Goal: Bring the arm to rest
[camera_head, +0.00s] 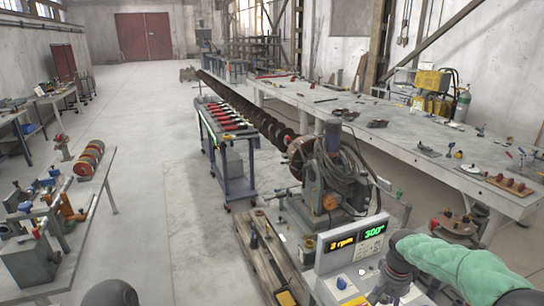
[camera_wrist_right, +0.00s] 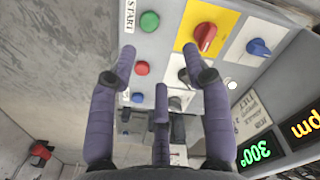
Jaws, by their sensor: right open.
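My right arm, in a green sleeve, comes in from the lower right in the head view. Its gripper (camera_head: 392,288) is beside the control box (camera_head: 335,262). In the right wrist view the right gripper (camera_wrist_right: 158,62) has its purple fingers spread, with nothing between them. They are over the panel, near a green button (camera_wrist_right: 149,21) and a red button (camera_wrist_right: 141,68); contact cannot be told. A red knob (camera_wrist_right: 205,36) on a yellow plate and a blue knob (camera_wrist_right: 258,47) are to the right. The displays read 3 rpm (camera_head: 341,244) and 300° (camera_head: 374,232). My left gripper is not visible.
A long dark auger (camera_head: 250,111) runs back from the machine (camera_head: 325,178). A long grey workbench (camera_head: 400,140) lies to its right and a blue tool cart (camera_head: 226,150) to its left. Another table (camera_head: 95,185) stands at left. The floor between is clear.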

